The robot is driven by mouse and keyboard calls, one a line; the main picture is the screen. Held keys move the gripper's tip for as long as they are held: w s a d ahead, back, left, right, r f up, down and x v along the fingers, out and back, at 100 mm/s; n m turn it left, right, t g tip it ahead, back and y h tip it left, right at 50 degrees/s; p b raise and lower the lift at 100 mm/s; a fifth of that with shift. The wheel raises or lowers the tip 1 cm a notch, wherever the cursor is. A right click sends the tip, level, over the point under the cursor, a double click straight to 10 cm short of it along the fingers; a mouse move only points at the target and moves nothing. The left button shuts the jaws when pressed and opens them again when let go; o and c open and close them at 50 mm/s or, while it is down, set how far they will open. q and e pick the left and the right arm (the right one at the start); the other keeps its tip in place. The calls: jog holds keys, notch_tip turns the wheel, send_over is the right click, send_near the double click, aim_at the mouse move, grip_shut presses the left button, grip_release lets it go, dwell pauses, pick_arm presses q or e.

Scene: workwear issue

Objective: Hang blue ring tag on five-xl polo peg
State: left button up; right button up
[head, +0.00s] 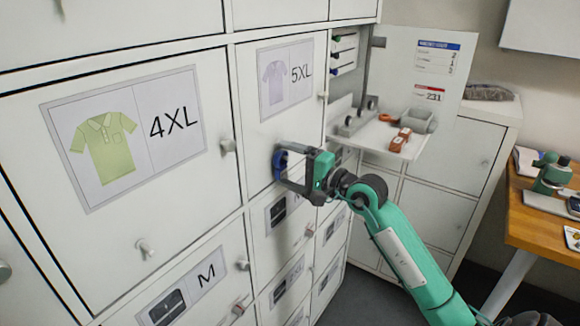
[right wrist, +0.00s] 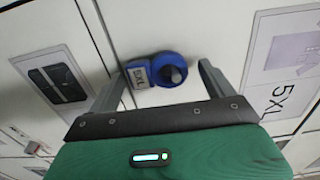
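The blue ring tag (right wrist: 166,58) sits around a dark grey peg (right wrist: 175,74) in the right wrist view, with its white 5XL label (right wrist: 138,75) to the left. In the head view the blue ring (head: 280,161) is against the door (head: 262,128) with the polo picture and 5XL card (head: 285,77). My right gripper (head: 291,166) is at this door, its fingers on either side of the ring tag. The fingers are apart, with gaps beside the ring and label in the right wrist view. The peg is hidden in the head view. My left gripper is not in view.
The 4XL polo door (head: 180,200) is to the left, with its own peg (head: 145,248). Smaller labelled doors lie below. An open compartment with a shelf (head: 375,138) stands to the right of the 5XL door. A wooden table (head: 540,222) is at far right.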

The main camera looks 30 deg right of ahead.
jog(key=shift+o, duration=0.2)
jog(key=shift+s+d+f, duration=0.1)
jog(key=shift+s, duration=0.15)
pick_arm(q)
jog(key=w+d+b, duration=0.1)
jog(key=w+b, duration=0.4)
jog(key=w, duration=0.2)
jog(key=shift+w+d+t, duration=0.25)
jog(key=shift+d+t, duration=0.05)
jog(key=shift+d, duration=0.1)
pick_arm(e)
jog(key=v, duration=1.3)
jog(key=shift+s+d, duration=0.1)
jog(key=shift+s, duration=0.05)
